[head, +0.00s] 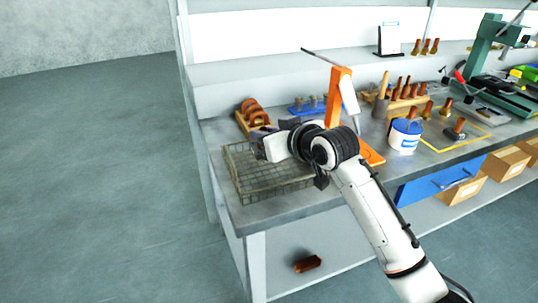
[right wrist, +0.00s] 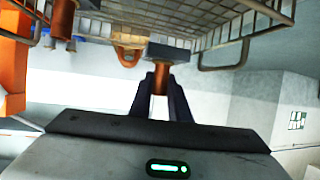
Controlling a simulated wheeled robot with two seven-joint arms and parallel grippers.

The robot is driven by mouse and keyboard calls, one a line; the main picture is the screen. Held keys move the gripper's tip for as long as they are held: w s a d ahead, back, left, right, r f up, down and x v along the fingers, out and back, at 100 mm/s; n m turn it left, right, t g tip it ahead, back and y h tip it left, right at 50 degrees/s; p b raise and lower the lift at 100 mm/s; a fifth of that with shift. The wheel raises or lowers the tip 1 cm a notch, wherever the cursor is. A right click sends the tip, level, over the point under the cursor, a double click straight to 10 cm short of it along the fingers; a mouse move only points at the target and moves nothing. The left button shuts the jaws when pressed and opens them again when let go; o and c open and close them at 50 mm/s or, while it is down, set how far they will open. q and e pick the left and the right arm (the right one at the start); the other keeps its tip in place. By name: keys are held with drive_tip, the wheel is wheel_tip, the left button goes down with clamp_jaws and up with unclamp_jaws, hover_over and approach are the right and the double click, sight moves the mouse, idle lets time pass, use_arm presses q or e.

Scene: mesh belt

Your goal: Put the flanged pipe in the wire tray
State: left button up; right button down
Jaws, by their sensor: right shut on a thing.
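My right gripper (head: 264,134) is over the wire tray (head: 245,187) at the left end of the bench in the head view. In the right wrist view the gripper (right wrist: 160,92) is shut on the flanged pipe (right wrist: 161,76), a copper-coloured tube with a dark grey square flange (right wrist: 168,53). The tray's mesh (right wrist: 225,35) shows close behind and above it in that view. I cannot tell whether the pipe touches the tray. In the head view my gripper and wrist hide the pipe and part of the tray. My left gripper is not in view.
An orange stand (head: 338,95) rises just right of the tray. A wooden rack with copper bends (head: 250,112) stands behind it. A blue and white tub (head: 404,135) and several copper fittings are farther right. A brown piece (head: 307,263) lies on the lower shelf.

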drive_tip(key=shift+f, duration=2.6)
drive_tip(key=shift+f, duration=0.15)
drive_tip(key=c, duration=1.7)
unclamp_jaws()
drive_tip(key=shift+o, duration=0.2)
drive_tip(key=shift+s+d+r, duration=0.2)
drive_tip(key=shift+s+r, duration=0.05)
drive_tip(key=shift+s, duration=0.1)
drive_tip(key=v, duration=1.1)
drive_tip(key=shift+d, duration=0.1)
